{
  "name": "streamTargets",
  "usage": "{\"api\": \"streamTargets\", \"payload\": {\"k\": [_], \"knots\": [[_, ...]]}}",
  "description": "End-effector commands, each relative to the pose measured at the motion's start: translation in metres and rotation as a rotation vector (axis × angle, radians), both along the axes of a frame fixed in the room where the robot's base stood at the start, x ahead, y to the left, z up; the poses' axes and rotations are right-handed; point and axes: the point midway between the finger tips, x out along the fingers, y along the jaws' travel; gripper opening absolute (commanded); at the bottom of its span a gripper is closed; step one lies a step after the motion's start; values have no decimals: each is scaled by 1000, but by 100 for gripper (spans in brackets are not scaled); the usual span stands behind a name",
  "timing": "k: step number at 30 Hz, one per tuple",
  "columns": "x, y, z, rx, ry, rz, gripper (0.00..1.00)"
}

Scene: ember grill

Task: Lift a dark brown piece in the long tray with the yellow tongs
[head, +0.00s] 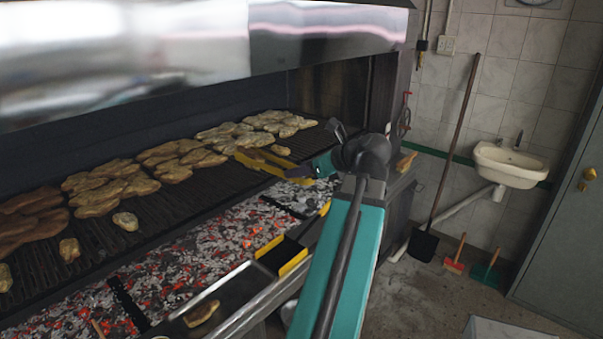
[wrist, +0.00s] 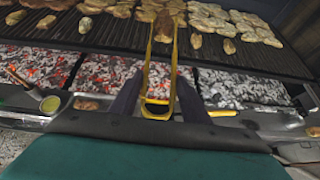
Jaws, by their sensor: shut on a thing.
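My gripper (wrist: 157,106) is shut on the yellow tongs (wrist: 174,60); in the head view my gripper (head: 322,166) is at the grill's right part. The tongs (head: 248,163) reach out over the grate. Their arms lie either side of a dark brown piece (wrist: 164,28) in the wrist view; I cannot tell whether they touch or grip it. The long tray (head: 238,289) runs along the front edge at the bottom of the head view, away from the tongs' tips. A brown piece (head: 202,313) lies in it, and one also shows in the wrist view (wrist: 87,104).
Rows of flat browned pieces (head: 178,150) cover the back of the grate (head: 160,210). Glowing coals (head: 205,250) lie below and in front. A yellow-edged black block (head: 284,257) stands at the front rail. A metal hood (head: 180,50) hangs above. A sink (head: 512,163) is at right.

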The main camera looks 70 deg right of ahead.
Motion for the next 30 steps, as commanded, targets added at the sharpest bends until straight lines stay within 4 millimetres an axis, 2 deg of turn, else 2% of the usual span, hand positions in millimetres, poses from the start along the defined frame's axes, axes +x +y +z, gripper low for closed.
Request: {"api": "streamTargets", "payload": {"k": [16,30], "knots": [[0,0,-3,-111,-288,-1,0],[0,0,3,-122,-313,0,0]]}}
